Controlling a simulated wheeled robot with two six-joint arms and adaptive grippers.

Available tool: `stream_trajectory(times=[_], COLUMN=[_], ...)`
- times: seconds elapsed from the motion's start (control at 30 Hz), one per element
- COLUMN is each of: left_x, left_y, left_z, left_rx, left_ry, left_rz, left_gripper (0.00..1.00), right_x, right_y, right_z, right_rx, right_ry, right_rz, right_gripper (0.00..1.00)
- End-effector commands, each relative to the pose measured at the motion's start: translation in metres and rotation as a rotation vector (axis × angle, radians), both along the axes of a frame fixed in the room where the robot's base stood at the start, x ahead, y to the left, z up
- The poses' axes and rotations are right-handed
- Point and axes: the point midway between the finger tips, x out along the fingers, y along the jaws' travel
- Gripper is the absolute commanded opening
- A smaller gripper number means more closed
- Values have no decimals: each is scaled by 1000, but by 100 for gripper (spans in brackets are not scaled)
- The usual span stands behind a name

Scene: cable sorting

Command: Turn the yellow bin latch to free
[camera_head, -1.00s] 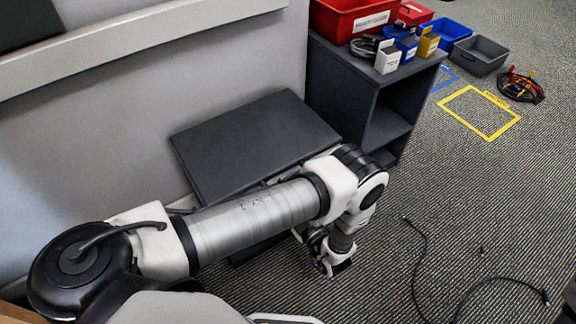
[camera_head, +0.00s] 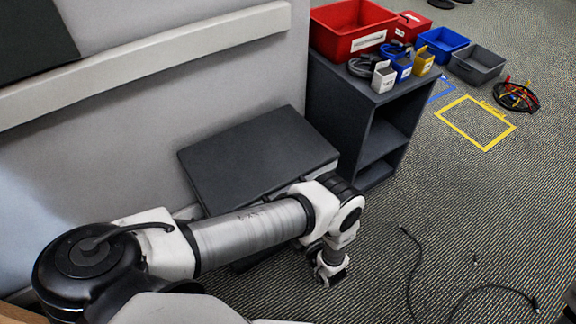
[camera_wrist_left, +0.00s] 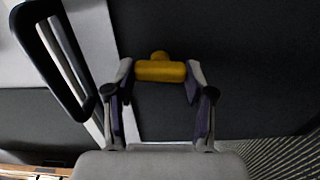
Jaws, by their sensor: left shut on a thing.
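In the left wrist view a yellow latch (camera_wrist_left: 160,71) sits between the two fingers of my left gripper (camera_wrist_left: 160,78), against a dark panel. It is a short horizontal bar with a small rounded knob above it. The fingers are shut on its two ends. In the head view my left arm reaches in from the left, and its gripper (camera_head: 330,272) points down beside the dark cabinet; the latch is hidden there. My right gripper is not in view.
A dark box-like cabinet (camera_head: 258,158) stands against the grey wall. A dark shelf unit (camera_head: 392,128) holds a red bin (camera_head: 352,32) and small holders. A blue bin (camera_head: 442,44), a grey bin (camera_head: 477,64), a cable coil (camera_head: 516,97) and loose black cable (camera_head: 412,262) lie on the carpet.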

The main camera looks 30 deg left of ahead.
Motion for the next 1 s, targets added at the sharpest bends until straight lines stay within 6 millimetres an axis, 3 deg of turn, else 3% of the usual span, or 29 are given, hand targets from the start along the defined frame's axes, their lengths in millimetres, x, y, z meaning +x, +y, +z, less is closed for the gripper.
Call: stream_trajectory(times=[0.67,0.7,0.77,1.0], left_x=[0,0,0,0], left_y=[1,1,1,0], left_z=[0,0,0,0], left_rx=[-29,-29,-29,-30], left_ry=[-73,-73,-73,-72], left_rz=[2,2,2,1], left_gripper=[19,57,79,79], right_x=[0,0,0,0], right_y=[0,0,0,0], right_z=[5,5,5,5], right_rx=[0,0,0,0], right_ry=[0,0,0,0], right_rz=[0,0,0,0], right_gripper=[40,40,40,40])
